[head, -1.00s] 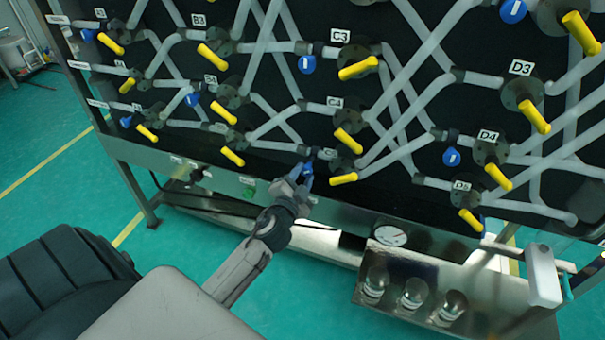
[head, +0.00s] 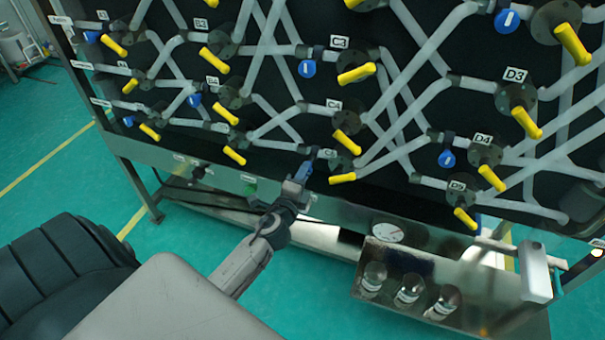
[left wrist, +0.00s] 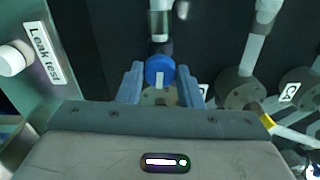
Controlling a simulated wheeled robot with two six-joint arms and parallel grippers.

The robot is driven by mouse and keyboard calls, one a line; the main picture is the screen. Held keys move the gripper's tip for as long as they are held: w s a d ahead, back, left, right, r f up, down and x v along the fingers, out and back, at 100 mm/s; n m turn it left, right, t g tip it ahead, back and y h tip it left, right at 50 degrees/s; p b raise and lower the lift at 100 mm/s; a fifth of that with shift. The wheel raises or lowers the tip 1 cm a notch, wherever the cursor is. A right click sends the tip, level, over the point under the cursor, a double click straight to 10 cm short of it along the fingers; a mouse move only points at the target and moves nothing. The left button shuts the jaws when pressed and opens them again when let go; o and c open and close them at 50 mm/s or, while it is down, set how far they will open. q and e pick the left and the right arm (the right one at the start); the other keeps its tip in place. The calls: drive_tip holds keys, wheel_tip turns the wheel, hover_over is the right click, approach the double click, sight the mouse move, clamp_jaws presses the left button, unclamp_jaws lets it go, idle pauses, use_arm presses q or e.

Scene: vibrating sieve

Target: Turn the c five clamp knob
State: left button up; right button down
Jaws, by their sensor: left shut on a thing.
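The C5 clamp knob (left wrist: 160,71) is a round blue knob with a white mark, seen in the left wrist view below a pipe. The mark looks about upright there. My left gripper (head: 303,172) is shut on this knob, with one blue-grey finger on each side of it. In the head view the knob is mostly hidden by the gripper, just left of the C5 valve's yellow handle (head: 342,178). The C5 label (head: 330,153) is only partly readable. My right gripper is not in view.
Other valves with yellow handles and blue knobs surround the gripper, such as a blue knob by C3 (head: 307,68) and the C4 handle (head: 346,142). A metal ledge (head: 230,180) runs below the panel. A shelf with several glass jars (head: 408,290) stands lower right.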

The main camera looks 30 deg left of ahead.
use_arm(q)
drive_tip(key=shift+m, duration=0.3)
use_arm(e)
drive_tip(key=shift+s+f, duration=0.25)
use_arm(q)
drive_tip(key=shift+f, duration=0.1)
drive_tip(key=o, duration=1)
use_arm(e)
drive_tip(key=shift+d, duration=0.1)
use_arm(q)
drive_tip(key=b+v, duration=0.2)
drive_tip(key=v, duration=0.8)
drive_tip(key=shift+s, duration=0.4)
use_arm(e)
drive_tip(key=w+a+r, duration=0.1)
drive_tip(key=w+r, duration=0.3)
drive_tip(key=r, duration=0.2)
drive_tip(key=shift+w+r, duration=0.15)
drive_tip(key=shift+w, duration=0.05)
